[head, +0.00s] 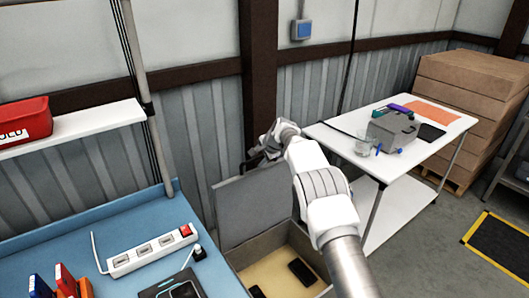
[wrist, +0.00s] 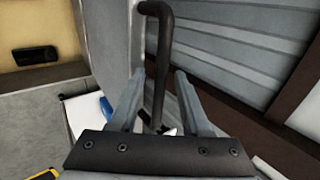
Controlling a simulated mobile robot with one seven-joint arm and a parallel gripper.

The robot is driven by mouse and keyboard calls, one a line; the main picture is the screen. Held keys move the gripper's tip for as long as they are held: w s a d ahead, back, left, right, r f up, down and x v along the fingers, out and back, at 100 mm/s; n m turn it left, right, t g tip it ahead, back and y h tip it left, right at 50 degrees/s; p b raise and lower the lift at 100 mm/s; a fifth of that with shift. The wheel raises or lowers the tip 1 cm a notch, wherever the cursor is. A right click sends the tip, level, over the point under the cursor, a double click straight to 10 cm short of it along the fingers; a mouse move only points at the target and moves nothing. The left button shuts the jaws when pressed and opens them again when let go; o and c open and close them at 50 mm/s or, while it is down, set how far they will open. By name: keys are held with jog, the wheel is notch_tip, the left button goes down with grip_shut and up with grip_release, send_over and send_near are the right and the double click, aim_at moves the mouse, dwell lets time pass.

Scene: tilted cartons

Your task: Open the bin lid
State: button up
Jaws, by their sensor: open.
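The bin (head: 275,248) stands between the blue bench and the white table. Its grey lid (head: 252,205) is raised and stands nearly upright, so the bin is open and its tan inside shows. A black bar handle is on the lid (wrist: 155,50). My gripper (wrist: 160,78) is open, with one finger on each side of the handle. In the head view my gripper (head: 264,148) is at the lid's top edge, small and partly hidden by my arm. Whether the fingers touch the handle I cannot tell.
Two dark flat items (head: 301,271) lie in the bin. The blue bench (head: 40,245) at left carries a power strip (head: 150,248). The white table (head: 335,140) at right carries a grey box (head: 392,130) and a glass. A corrugated wall (head: 310,95) is close behind.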

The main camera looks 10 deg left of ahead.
jog(key=b+v, duration=0.3)
jog(key=v, duration=1.4)
jog(key=shift+b, duration=0.4)
jog(key=shift+s+d, duration=0.1)
jog(key=shift+s, duration=0.05)
jog(key=s+d+r+n+h, duration=0.1)
jog(key=s+d+r, duration=0.35)
jog(key=s, duration=0.25)
jog(key=s+d+r+n+h, duration=0.1)
jog(key=s+d+r+n, duration=0.15)
jog(key=s+d, duration=0.35)
jog(key=s+d+r+n, duration=0.1)
jog(key=s+d+r, duration=0.3)
jog(key=s, duration=0.4)
jog(key=s+d+f+n+h, duration=0.1)
jog(key=s+d+f, duration=0.1)
jog(key=s, duration=0.6)
jog(key=s+d+f+n+h, duration=0.1)
jog(key=s+d, duration=0.3)
jog(key=s, duration=0.4)
jog(key=s+d+f+n+h, duration=0.1)
jog(key=s+d+f+n, duration=0.1)
jog(key=s, duration=0.6)
jog(key=shift+d+f, duration=0.7)
jog(key=shift+d, duration=0.1)
